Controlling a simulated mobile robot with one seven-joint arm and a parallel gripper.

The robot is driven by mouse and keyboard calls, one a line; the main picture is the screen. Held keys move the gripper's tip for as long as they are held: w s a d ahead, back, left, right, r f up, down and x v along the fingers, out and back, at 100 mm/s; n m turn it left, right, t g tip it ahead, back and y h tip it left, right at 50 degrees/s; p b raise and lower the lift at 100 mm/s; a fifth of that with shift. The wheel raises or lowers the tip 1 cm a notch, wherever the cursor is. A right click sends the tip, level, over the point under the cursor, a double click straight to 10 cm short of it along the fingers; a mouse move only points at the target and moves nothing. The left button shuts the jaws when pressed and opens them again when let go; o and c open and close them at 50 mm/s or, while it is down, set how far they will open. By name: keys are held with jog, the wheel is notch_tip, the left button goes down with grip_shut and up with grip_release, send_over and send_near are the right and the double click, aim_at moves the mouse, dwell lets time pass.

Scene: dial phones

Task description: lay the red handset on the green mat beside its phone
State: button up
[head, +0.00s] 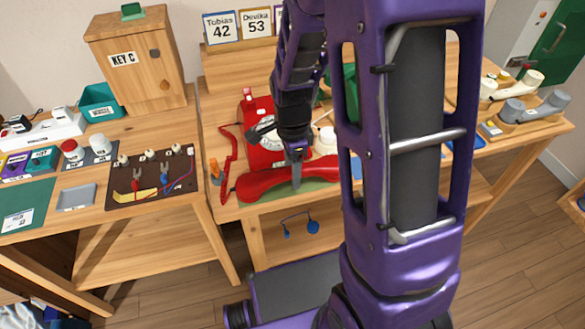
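The red handset (265,183) is lengthwise over the green mat (284,194) at the front edge of the middle table. A strip of mat shows below it. I cannot tell whether the handset rests on the mat or is slightly above it. The red phone (263,155) stands just behind, partly hidden by my arm. A red cord (231,160) runs along its left side. My gripper (297,176) points down at the middle of the handset, one finger showing in front of it. The gap between the fingers is hidden, so I cannot tell its grip.
An orange-handled tool (214,170) stands left of the cord. My arm hides much of the table to the right. A grey phone handset (534,108) is at the far right. The left table holds a wooden key box (140,65) and a dark tool board (150,182).

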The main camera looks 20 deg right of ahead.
jog(key=shift+o, duration=0.3)
jog(key=shift+r, duration=0.1)
jog(key=shift+r, duration=0.25)
notch_tip(320, 180, up, 12)
jog(key=p, duration=0.3)
jog(key=shift+f, duration=0.15)
